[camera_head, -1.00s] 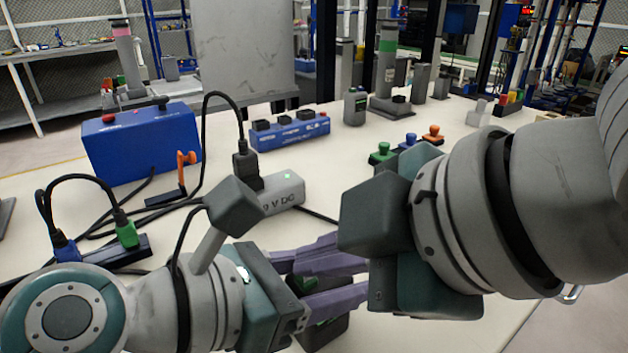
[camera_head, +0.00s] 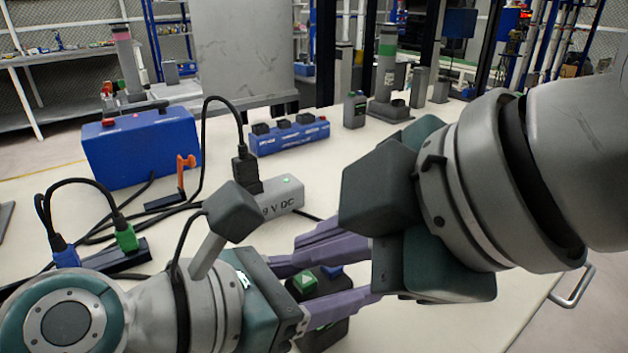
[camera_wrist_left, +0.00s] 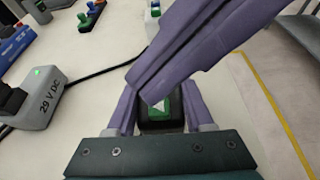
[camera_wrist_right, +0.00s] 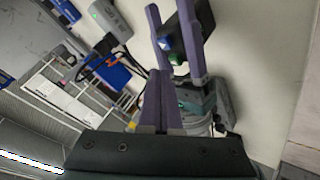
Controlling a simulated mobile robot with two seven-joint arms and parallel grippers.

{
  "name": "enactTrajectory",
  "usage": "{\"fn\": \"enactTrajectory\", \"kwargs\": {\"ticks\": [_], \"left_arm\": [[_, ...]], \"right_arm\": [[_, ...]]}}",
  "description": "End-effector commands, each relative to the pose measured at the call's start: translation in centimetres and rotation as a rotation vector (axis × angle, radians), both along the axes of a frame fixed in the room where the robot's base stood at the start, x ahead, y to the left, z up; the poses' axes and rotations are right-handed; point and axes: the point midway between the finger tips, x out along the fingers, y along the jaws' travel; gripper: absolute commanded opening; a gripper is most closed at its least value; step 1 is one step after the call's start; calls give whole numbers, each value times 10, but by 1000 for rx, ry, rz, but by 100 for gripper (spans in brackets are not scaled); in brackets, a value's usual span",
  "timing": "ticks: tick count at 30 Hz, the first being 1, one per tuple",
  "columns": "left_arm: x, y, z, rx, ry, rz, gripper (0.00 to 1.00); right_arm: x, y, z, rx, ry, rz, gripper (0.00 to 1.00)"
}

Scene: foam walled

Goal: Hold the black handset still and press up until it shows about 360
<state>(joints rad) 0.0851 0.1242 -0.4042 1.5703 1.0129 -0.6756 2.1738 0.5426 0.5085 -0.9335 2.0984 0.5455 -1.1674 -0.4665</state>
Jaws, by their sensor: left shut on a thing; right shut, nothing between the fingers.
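The black handset (camera_head: 325,333) has a green button with a white arrow (camera_head: 303,283) and a blue button (camera_head: 332,270). My left gripper (camera_head: 345,276) is shut on it, one finger on each side. My right gripper (camera_head: 303,243) is shut and empty, its fingertips close to the handset's button face. In the left wrist view the right fingertips (camera_wrist_left: 140,85) lie over the edge of the green button (camera_wrist_left: 160,108); I cannot tell whether they touch it. The right wrist view shows the handset (camera_wrist_right: 174,40) between the left fingers. No number display is readable.
A blue case (camera_head: 140,148) and a blue socket block (camera_head: 290,138) are farther back. Loose black cables lie on the left. The white table has free room around the blue block.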

Motion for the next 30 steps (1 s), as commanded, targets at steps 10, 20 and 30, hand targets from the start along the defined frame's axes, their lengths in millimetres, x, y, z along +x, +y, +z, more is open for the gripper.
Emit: {"fn": "enactTrajectory", "kwargs": {"ticks": [10,20,30], "left_arm": [[0,0,0,0,0,0,0],[0,0,0,0,0,0,0],[0,0,0,0,0,0,0]], "right_arm": [[1,0,7,2,-3,0,0],[1,0,41,2,-5,0,0],[0,0,51,1,-1,0,0]]}}
